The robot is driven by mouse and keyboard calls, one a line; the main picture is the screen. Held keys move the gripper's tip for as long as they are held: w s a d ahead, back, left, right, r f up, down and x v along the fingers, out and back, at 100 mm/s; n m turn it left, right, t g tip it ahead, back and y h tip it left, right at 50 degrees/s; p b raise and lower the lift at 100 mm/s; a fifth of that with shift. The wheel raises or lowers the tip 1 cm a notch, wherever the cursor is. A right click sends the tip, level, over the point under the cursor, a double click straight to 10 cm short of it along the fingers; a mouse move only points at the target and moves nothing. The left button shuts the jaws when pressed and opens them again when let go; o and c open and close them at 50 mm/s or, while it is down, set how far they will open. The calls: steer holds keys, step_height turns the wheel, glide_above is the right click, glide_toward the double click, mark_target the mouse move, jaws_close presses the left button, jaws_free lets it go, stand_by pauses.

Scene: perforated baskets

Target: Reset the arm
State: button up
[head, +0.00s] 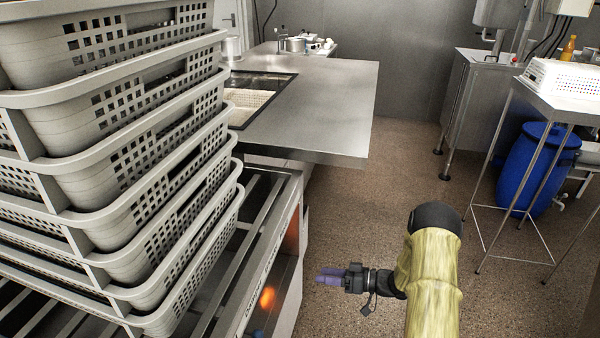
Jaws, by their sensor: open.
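My arm comes up from the bottom edge in the head view, in a yellowish sleeve with a black joint at the top. My gripper (331,275) has purple fingers and points left. It is open and I see nothing between its fingers. It is over the brown floor (400,200), right of the rack unit's front and apart from the baskets.
Stacked grey perforated baskets (150,183) fill the left, on a slatted metal rack (215,285). A steel counter (320,100) with a sink stands beyond. A white basket (567,80) sits on a table at right, near a blue barrel (535,165). The middle floor is clear.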

steer(key=w+d+r+m+t+h, duration=0.1)
steer(key=d+r+m+t+h, duration=0.1)
steer(key=r+h, duration=0.45)
steer(key=w+d+r+m+t+h, duration=0.1)
steer(key=w+d+r+m+h, duration=0.1)
steer(key=r+h, duration=0.45)
steer(key=s+a+r+m+g+h, duration=0.1)
steer(key=s+r+m+g, duration=0.15)
steer(key=s, duration=0.95)
steer(key=s+a+r+m+g+h, duration=0.15)
steer(key=s+g, duration=0.25)
steer(key=s, duration=0.8)
steer(key=w+p+v, duration=0.2)
steer(key=p+v, duration=1)
steer(key=w+r+p+v, duration=0.1)
steer(key=w+p+v, duration=0.1)
steer(key=p+v, duration=1)
steer(key=shift+w+a+n, duration=0.3)
steer(key=shift+a+n, duration=0.05)
steer(key=shift+n, duration=0.05)
